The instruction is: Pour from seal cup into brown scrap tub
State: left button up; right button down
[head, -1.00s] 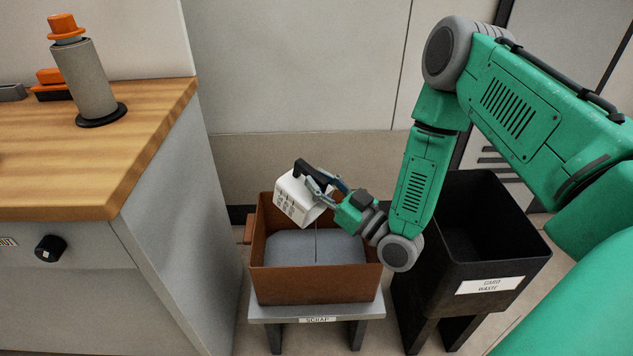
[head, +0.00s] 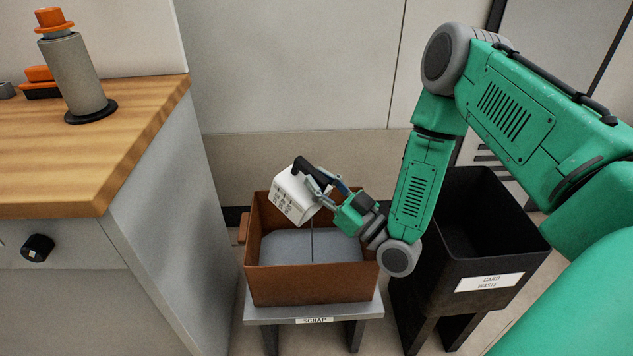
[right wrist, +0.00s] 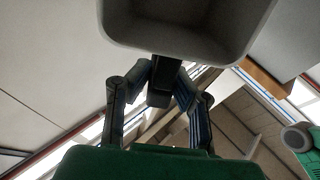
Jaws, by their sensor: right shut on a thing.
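The white seal cup (head: 292,197) has a black handle (head: 304,168) and printed marks on its side. My right gripper (head: 322,182) is shut on the handle. The cup is held tilted above the left back part of the brown scrap tub (head: 312,285). The tub shows a grey inside and a thin dark vertical line whose nature I cannot tell. In the right wrist view the cup (right wrist: 190,28) fills the top, and the fingers (right wrist: 160,85) close around the black handle. The cup's contents cannot be made out. My left gripper is not in view.
The tub stands on a low grey stand (head: 340,310) labelled SCRAP. A black card waste bin (head: 470,270) stands right of it. At left is a wood-topped bench (head: 120,150) bearing a grey cylinder (head: 72,75) with an orange top. A wall is behind.

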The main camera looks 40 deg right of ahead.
jog(key=shift+s+d+f+t+b, duration=0.15)
jog(key=shift+s+t+b, duration=0.15)
jog(key=shift+b, duration=0.3)
jog(key=shift+s+f+b, duration=0.1)
jog(key=shift+s+b, duration=0.1)
jog(key=shift+b, duration=0.45)
jog(key=shift+s+d+t+y+b, duration=0.15)
jog(key=shift+s+t+y+b, duration=0.25)
jog(key=shift+b, duration=0.65)
dwell(0.5)
